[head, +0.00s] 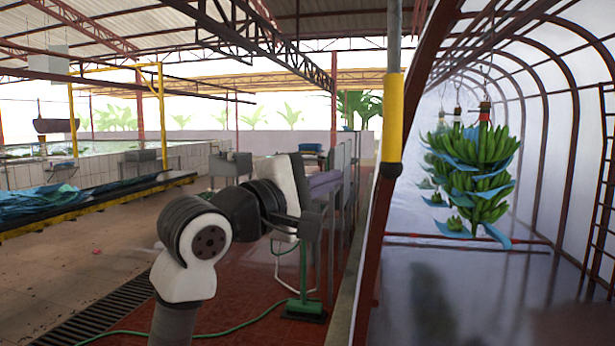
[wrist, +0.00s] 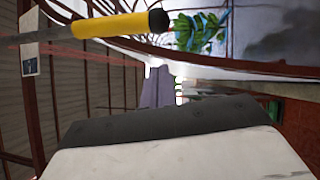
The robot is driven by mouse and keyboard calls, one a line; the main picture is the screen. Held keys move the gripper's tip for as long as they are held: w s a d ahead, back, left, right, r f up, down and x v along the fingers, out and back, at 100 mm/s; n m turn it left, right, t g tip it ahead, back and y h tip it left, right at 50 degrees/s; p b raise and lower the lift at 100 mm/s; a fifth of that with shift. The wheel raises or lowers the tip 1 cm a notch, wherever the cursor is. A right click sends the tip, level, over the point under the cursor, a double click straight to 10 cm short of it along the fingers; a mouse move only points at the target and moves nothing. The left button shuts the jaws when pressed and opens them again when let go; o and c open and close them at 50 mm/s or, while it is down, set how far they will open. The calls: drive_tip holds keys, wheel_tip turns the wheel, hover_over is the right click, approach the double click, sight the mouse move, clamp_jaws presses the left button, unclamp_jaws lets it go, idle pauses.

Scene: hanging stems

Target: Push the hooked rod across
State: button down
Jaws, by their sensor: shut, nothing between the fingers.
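The rod hangs down from the top of the head view, with a grey shaft, a yellow sleeve (head: 393,115) and a black lower end. No hook shows on it. In the wrist view the rod (wrist: 108,25) lies sideways across the top left, its black end pointing right. My gripper (head: 312,226) is left of the rod and lower in the head view, apart from it. It is shut and empty. In the wrist view my gripper (wrist: 165,122) fills the lower middle as a dark edge on a white body. Its fingertips are not clear.
Green banana stems with blue sheets (head: 474,175) hang at the right inside an arched tunnel. A slanting dark red beam (head: 400,190) stands beside the rod. A green broom (head: 304,290) stands on the red floor below my arm. A long table (head: 95,205) is at the left.

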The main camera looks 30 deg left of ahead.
drive_tip(key=w+d+r+p, duration=0.1)
drive_tip(key=w+d+p, duration=0.1)
drive_tip(key=w+d, duration=0.2)
drive_tip(key=shift+w+d, duration=0.2)
drive_tip(key=shift+w, duration=0.2)
drive_tip(key=w+d+b, duration=0.3)
drive_tip(key=d+b, duration=0.1)
drive_tip(key=d, duration=0.9)
drive_tip(key=shift+w+r, duration=0.15)
drive_tip(key=shift+w, duration=0.15)
drive_tip(key=shift+b, duration=0.3)
